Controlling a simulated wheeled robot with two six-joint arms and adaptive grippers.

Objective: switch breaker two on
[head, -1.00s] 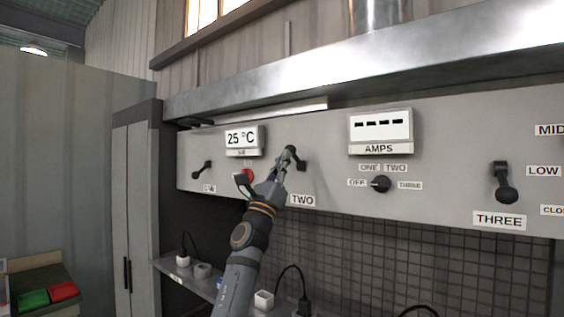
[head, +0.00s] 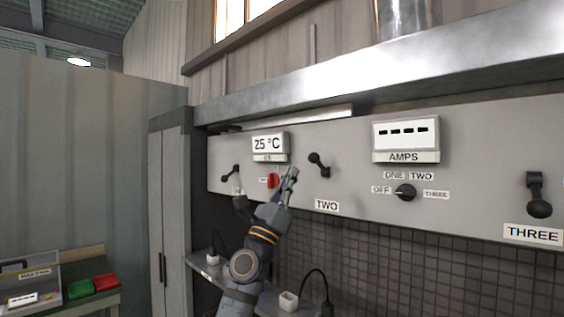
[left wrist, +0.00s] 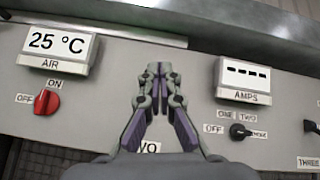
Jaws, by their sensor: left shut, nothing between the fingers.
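Breaker two's black lever (head: 319,165) is on the grey panel above the TWO label (head: 327,205). Its knob points up and to the left of its pivot. My left gripper (head: 291,173) is shut and empty, to the left of the lever and apart from it in the picture, near the red knob (head: 272,181). In the left wrist view, the closed fingers (left wrist: 158,72) cover part of the panel and of the TWO label (left wrist: 150,147); the lever is not seen there. My right gripper is not in view.
Another lever (head: 231,174) slants down-left at the panel's left; lever THREE (head: 538,196) hangs down at right. The AMPS display (head: 405,133) and a black selector knob (head: 405,192) lie between. A metal ledge (head: 400,75) juts above the panel. A shelf with sockets is below.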

